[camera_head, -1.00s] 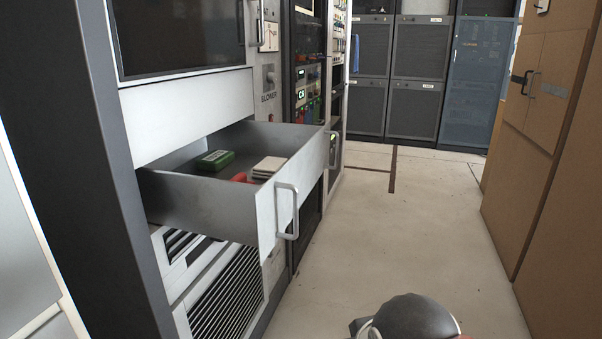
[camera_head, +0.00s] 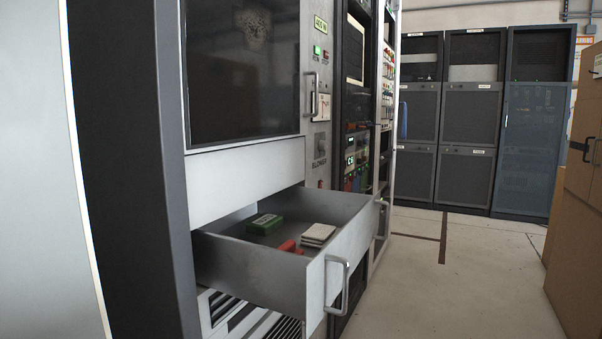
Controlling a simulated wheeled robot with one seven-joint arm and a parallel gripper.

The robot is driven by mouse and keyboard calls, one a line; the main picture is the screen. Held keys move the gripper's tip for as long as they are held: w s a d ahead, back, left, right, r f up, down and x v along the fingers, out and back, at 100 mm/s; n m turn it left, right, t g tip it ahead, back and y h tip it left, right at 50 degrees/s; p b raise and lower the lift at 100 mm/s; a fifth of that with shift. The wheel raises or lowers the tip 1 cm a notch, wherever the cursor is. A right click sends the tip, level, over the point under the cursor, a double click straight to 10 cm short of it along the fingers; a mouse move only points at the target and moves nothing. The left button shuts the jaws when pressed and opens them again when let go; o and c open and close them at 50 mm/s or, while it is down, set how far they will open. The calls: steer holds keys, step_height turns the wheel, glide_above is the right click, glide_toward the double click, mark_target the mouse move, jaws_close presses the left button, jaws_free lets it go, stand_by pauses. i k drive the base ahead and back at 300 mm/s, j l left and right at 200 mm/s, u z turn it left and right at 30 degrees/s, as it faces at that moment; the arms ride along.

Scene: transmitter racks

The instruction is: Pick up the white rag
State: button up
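An open drawer (camera_head: 254,270) sticks out of the rack on the left, with a bar handle (camera_head: 337,285) on its front. Inside lies a white, flat, stacked-looking item (camera_head: 319,233), perhaps the folded white rag; I cannot tell its material. It rests on the drawer floor near the right side. A red object (camera_head: 290,247) lies just in front of it, partly hidden by the drawer wall. A green box (camera_head: 265,224) lies farther left in the drawer. My gripper is not in view.
The rack (camera_head: 246,170) with a dark glass panel stands above the drawer. Dark cabinets (camera_head: 467,120) line the back wall. Brown cabinets (camera_head: 577,250) stand at the right. The pale floor (camera_head: 470,290) between them is clear.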

mark_target(317, 236)
steer(key=i+l+u, duration=0.55)
steer(key=l+u, duration=0.2)
